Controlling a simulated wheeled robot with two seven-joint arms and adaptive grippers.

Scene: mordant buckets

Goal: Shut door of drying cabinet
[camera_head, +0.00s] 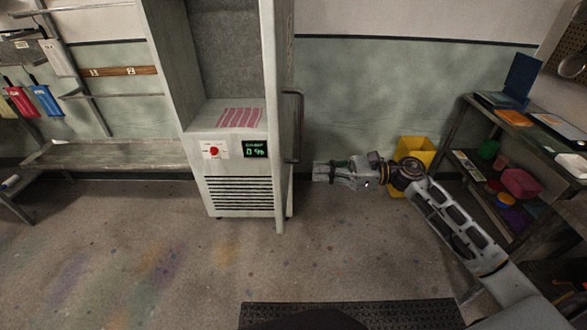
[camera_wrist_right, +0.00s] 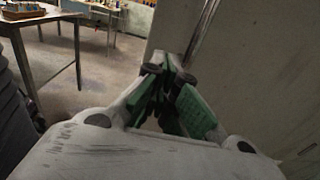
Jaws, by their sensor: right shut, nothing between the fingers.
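The drying cabinet (camera_head: 240,190) stands in the middle of the head view, with its inside exposed. Its door (camera_head: 281,140) is open, swung out toward me and seen nearly edge-on along the cabinet's right side. A dark vertical handle (camera_head: 300,125) is on the door's right-hand face. My right gripper (camera_head: 322,172) is shut and empty, pointing left, just right of the door below the handle. In the right wrist view the shut fingers (camera_wrist_right: 170,75) show before a pale panel (camera_wrist_right: 265,70); contact cannot be told. My left gripper is not in view.
A yellow bin (camera_head: 416,150) stands behind my right arm. A shelf rack (camera_head: 470,130) with coloured tubs is at the right. A bench (camera_head: 105,155) is at the left. A black mat (camera_head: 400,315) lies in front; the floor before the cabinet is clear.

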